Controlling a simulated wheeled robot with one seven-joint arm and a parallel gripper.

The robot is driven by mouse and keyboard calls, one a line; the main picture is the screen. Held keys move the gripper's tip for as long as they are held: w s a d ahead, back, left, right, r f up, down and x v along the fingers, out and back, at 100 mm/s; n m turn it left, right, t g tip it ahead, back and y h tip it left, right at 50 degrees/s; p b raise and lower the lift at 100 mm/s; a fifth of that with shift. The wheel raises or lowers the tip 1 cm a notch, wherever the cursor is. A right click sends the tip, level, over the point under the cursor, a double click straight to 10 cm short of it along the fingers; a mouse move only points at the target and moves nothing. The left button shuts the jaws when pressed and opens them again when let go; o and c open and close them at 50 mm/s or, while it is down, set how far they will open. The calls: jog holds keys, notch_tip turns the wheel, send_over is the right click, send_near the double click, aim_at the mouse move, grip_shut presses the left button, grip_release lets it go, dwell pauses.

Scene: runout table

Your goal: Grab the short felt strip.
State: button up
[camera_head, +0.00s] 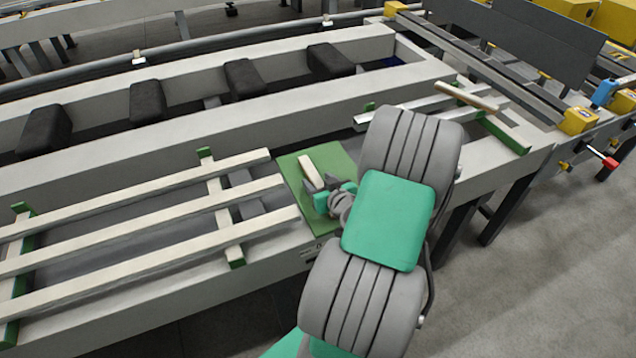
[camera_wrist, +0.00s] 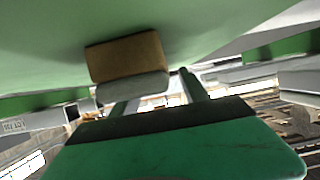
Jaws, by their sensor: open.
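The short felt strip (camera_head: 310,172) is a small block with a pale face and a brown side. It lies on the green plate (camera_head: 342,160) on the runout table. In the wrist view the strip (camera_wrist: 128,58) shows brown and pale grey against the green surface, just beyond the fingers. My gripper (camera_head: 321,186) is open and low over the plate, at the near end of the strip. In the wrist view my gripper (camera_wrist: 155,92) has its two fingers apart, with nothing seen held between them. Whether a finger touches the strip cannot be told.
Pale slatted rails (camera_head: 140,232) with green ends lie left of the plate. A longer strip (camera_head: 466,97), pale and brown, lies on the rails at the right. Black blocks (camera_head: 148,101) sit along the back channel. Yellow and blue fittings (camera_head: 578,121) stand at the far right.

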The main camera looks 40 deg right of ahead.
jog(key=shift+c, duration=0.4)
grip_shut()
